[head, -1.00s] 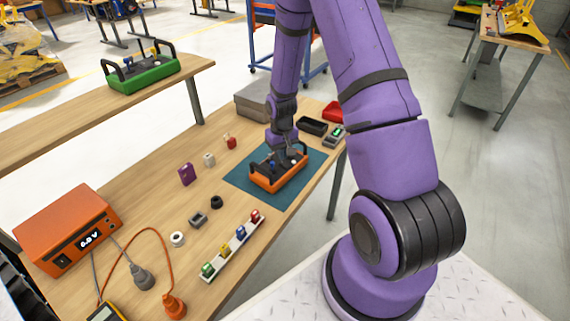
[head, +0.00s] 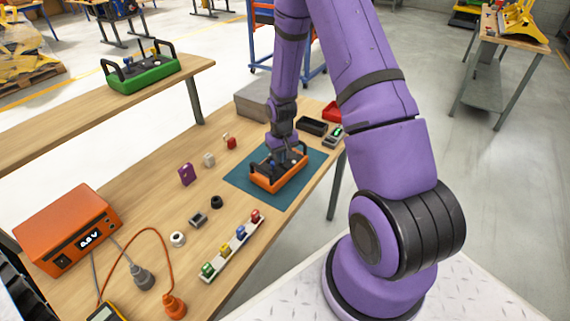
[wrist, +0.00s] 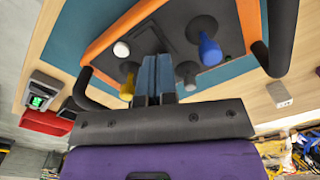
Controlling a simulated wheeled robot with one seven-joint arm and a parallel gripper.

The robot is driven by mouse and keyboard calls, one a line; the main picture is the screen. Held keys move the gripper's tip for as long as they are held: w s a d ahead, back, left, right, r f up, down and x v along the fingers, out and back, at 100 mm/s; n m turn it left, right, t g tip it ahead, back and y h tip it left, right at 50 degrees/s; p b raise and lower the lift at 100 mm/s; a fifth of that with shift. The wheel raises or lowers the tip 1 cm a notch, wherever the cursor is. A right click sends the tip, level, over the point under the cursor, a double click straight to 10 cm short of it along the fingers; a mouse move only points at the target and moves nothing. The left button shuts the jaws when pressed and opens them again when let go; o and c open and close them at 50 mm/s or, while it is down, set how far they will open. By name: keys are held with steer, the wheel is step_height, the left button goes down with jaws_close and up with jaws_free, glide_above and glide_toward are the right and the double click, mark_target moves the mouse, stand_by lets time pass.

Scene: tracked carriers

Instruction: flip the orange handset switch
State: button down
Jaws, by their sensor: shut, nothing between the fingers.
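The orange handset (head: 270,185) lies on a teal mat (head: 243,182) on the wooden bench, with black handles at both ends. In the wrist view its dark panel inside the orange frame (wrist: 118,29) carries a blue-capped stick (wrist: 209,49), a yellow-capped stick (wrist: 127,88), a white knob (wrist: 121,49) and a pale grey knob (wrist: 190,83). My gripper (wrist: 156,62) is shut and empty, its fingers over the panel between the yellow and blue sticks. In the head view my gripper (head: 284,160) is low over the handset. Whether the fingertips touch anything is unclear.
A black tray (head: 312,127), a red bin (head: 334,110) and a grey box (head: 252,106) stand behind the mat. Small blocks and a rack of coloured parts (head: 232,250) lie left and in front. A green handset (head: 143,76) sits on another bench.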

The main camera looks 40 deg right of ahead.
steer(key=shift+f, duration=0.55)
steer(key=shift+r, duration=3.55)
step_height(320, 180, up, 14)
steer(key=t, duration=0.1)
glide_above(277, 171)
steer(key=s+a+r+n+t, duration=0.1)
steer(key=s+a+r, duration=0.15)
steer(key=r, duration=0.35)
steer(key=s+a+r+t, duration=0.1)
steer(key=s+r, duration=0.2)
steer(key=r, duration=0.2)
steer(key=s+a+r+t, duration=0.1)
steer(key=s+a+r, duration=0.2)
steer(key=s+r, duration=0.3)
steer(key=s+a+r+n+t, duration=0.1)
steer(key=s+a+r, duration=0.2)
steer(key=s, duration=1)
step_height(277, 171, up, 3)
steer(key=shift+s+f, duration=0.1)
steer(key=shift+s, duration=0.1)
